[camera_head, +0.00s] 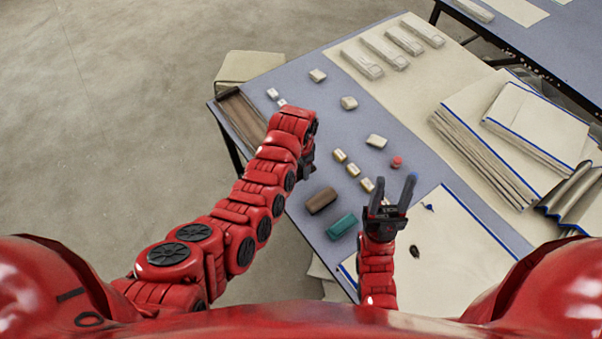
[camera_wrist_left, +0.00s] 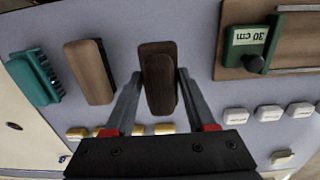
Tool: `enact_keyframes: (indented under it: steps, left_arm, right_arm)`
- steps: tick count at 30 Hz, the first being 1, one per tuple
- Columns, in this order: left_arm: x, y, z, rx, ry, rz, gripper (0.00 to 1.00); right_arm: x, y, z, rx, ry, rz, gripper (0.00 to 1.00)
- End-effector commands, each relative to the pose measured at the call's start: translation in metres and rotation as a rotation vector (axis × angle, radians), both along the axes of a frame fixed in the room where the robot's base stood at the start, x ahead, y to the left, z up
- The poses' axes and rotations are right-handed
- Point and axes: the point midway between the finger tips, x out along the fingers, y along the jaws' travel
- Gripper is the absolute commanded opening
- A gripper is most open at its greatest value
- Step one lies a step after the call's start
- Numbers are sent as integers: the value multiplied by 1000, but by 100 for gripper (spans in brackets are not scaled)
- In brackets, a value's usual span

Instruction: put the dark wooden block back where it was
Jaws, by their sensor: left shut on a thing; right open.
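The dark wooden block (camera_wrist_left: 158,78) is between the two fingers of my left gripper (camera_wrist_left: 158,84) in the left wrist view, and the gripper is shut on it. I cannot tell whether the block touches the table. In the head view my left gripper (camera_head: 307,165) is partly hidden by its own arm, and the block is hidden there too. My right gripper (camera_head: 394,184) is open and empty, above the table's near part, with its fingers pointing away from me.
A brown brush (camera_wrist_left: 90,72) and a teal brush (camera_wrist_left: 36,78) lie beside the held block. A wooden board with a green 30 cm stop (camera_wrist_left: 248,42) is on the other side. Small yellow and white blocks lie nearby. Folded cloth stacks (camera_head: 483,140) stand at right.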

Motion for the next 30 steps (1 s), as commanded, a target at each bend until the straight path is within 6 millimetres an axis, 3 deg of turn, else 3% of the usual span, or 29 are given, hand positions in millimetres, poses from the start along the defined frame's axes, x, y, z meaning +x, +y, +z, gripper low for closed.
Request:
enact_keyframes:
  steps: [11, 21, 30]
  left_arm:
    - [1, 0, -18, 1, 0, -1, 4]
    - [1, 1, -46, 2, 0, 0, 4]
    - [0, 0, -49, 1, -1, 1, 4]
  right_arm:
    - [0, 0, 5, 0, 0, 0, 50]
    - [0, 0, 3, 0, 0, 0, 50]
    - [0, 0, 2, 0, 0, 0, 50]
